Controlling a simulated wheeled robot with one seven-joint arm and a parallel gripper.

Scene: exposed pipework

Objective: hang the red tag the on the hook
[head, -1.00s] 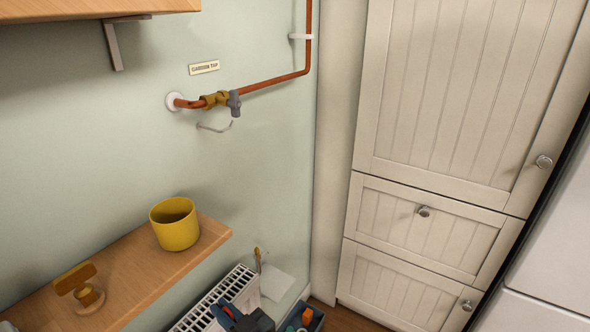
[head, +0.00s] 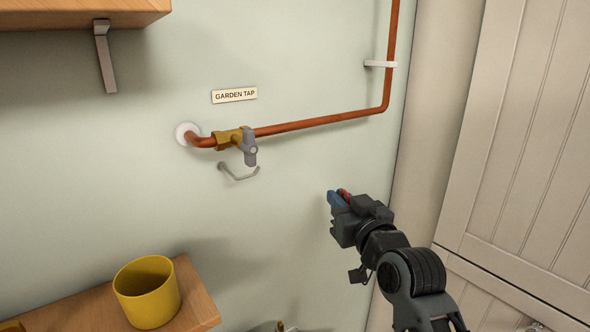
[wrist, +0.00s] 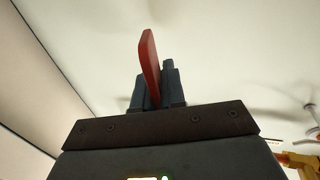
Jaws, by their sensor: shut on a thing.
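My gripper (head: 338,197) is raised in front of the wall, to the right of and a little lower than the hook. It is shut on the red tag (head: 346,194), which shows only as a small red piece at the fingertips in the head view. In the wrist view the red tag (wrist: 150,62) stands up edge-on between the dark fingers (wrist: 155,88). The hole of the tag cannot be made out. The grey metal hook (head: 240,176) sticks out from the wall just under the tap, with its end curving up to the right. It is empty and apart from the tag.
The brass tap with a grey lever (head: 236,140) sits on a copper pipe (head: 325,123) above the hook. A "GARDEN TAP" label (head: 234,95) is higher up. A yellow pot (head: 147,292) stands on a wooden shelf (head: 199,305) at lower left. Wall between hook and gripper is clear.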

